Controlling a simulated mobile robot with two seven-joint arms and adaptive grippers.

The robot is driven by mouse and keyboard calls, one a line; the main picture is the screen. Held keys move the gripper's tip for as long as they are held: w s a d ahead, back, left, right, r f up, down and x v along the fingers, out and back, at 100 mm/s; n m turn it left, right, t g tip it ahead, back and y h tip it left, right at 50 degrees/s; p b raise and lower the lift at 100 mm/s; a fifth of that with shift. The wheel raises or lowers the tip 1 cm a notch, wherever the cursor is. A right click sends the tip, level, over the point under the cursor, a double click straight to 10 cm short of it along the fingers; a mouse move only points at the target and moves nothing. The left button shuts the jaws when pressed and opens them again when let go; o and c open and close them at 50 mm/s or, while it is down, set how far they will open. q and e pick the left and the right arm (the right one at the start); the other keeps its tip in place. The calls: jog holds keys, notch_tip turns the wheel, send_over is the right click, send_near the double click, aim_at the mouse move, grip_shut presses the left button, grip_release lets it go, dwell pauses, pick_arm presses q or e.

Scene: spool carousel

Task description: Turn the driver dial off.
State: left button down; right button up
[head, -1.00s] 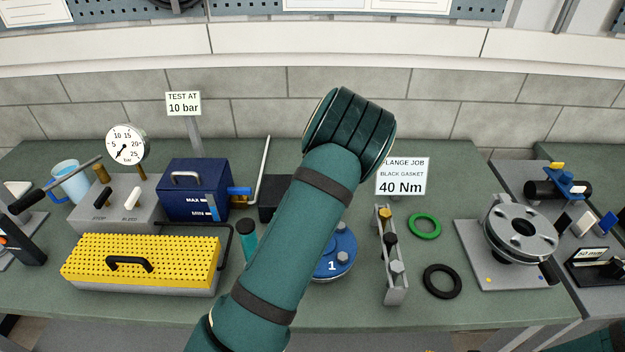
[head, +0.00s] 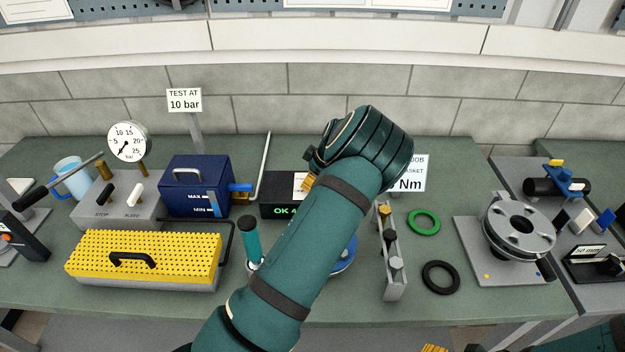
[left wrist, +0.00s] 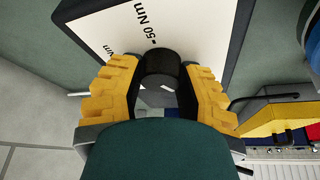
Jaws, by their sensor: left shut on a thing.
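The driver unit is a black box (head: 277,209) at the back middle of the bench, with a green display reading "OK" and more text cut off by my arm. Its white scale plate (left wrist: 185,22) reads "50 Nm" in the left wrist view. The driver dial, a round black knob (left wrist: 160,64), sits on this plate. My left gripper (left wrist: 160,80) has its yellow fingers on both sides of the knob and is shut on it. In the head view the left gripper (head: 308,183) is mostly hidden behind my wrist. Yellow tips of my right gripper (head: 435,348) just show at the bottom edge.
A teal-handled tool (head: 250,238) stands left of my forearm. A yellow perforated box (head: 190,255) and blue tank (head: 195,187) lie further left. A bolt rack (head: 391,250), green ring (head: 424,222), black ring (head: 440,277) and flange (head: 520,228) are to the right.

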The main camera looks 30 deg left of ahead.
pick_arm(q)
jog(key=shift+s+f, duration=0.1)
jog(key=shift+f, duration=0.05)
jog(key=c, duration=0.6)
grip_release()
jog(key=shift+o, duration=0.2)
jog(key=v, duration=1.2)
jog(key=shift+d, duration=0.1)
